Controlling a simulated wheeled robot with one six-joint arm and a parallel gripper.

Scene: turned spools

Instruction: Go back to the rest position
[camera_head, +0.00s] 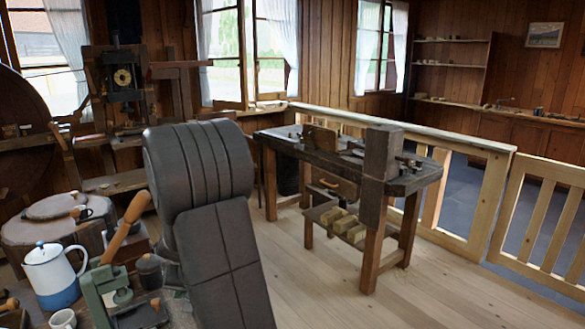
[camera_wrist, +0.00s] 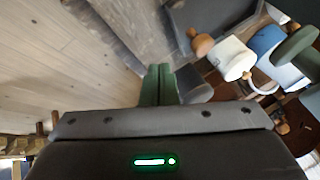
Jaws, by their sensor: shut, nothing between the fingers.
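My gripper (camera_wrist: 159,84) shows in the wrist view as two green fingers side by side, pressed together with nothing between them. It points down past a bench edge, with plank floor to its left and bench items to its right. In the head view my dark grey arm fills the middle foreground, and the fingers are hidden there.
A blue-and-white jug (camera_head: 54,277), a white mug (camera_head: 63,320) and a green lever press (camera_head: 104,289) with a wooden handle (camera_head: 125,228) crowd the lower left. A workbench (camera_head: 410,182) stands right of centre, before a wooden railing (camera_head: 500,200). Floor (camera_head: 320,285) in front is clear.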

